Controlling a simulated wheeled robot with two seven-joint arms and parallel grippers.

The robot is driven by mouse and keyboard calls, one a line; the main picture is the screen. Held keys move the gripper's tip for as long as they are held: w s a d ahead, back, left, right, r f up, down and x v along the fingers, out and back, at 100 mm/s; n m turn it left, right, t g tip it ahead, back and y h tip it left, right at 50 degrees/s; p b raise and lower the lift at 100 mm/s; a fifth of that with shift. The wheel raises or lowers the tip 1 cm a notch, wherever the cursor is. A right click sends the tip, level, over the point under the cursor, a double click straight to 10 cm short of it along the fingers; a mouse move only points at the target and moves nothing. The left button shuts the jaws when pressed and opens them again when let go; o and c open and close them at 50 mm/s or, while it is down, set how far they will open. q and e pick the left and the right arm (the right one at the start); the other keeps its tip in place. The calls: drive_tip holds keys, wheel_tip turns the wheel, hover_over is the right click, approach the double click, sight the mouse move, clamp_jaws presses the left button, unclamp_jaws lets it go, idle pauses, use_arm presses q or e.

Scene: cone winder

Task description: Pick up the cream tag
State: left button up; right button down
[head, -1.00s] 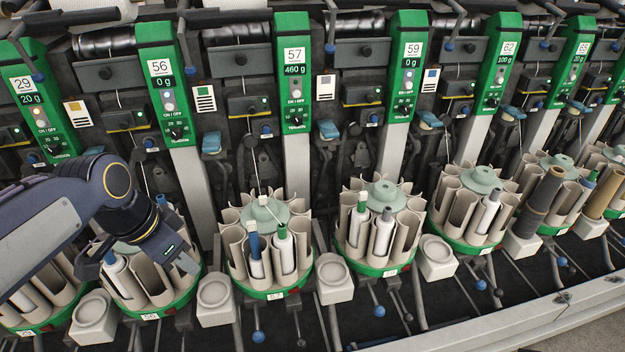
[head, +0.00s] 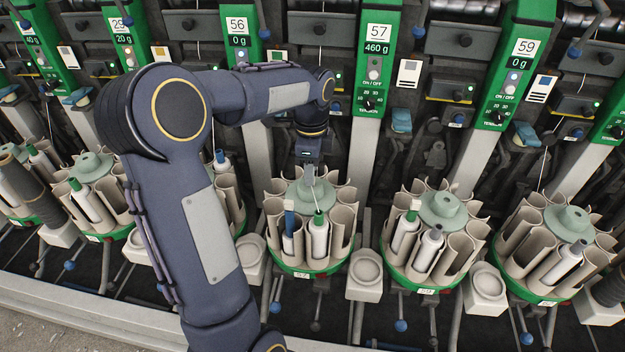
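My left gripper (head: 309,163) hangs fingers down over the round bobbin magazine (head: 303,270) below panel 57. Its fingertips are small and dark against the machine, so its opening and any hold do not show. A pale, cream-looking piece (head: 415,204) tops a bobbin in the magazine to the right. Pale cards hang by the panels, one right of panel 57 (head: 409,72). I cannot tell for certain which pale piece is the cream tag. My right gripper is out of view.
More magazines stand in a row on both sides, one at the right (head: 550,285). Pale cups (head: 366,268) and blue-knobbed levers (head: 401,325) stick out between them. Green panels (head: 377,50) rise behind. My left arm hides part of the machine left of centre.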

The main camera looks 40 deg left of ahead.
use_arm(q)
drive_tip(key=shift+a+f, duration=0.1)
drive_tip(key=shift+f, duration=0.75)
drive_tip(key=shift+c, duration=0.5)
clamp_jaws()
drive_tip(key=shift+r, duration=0.15)
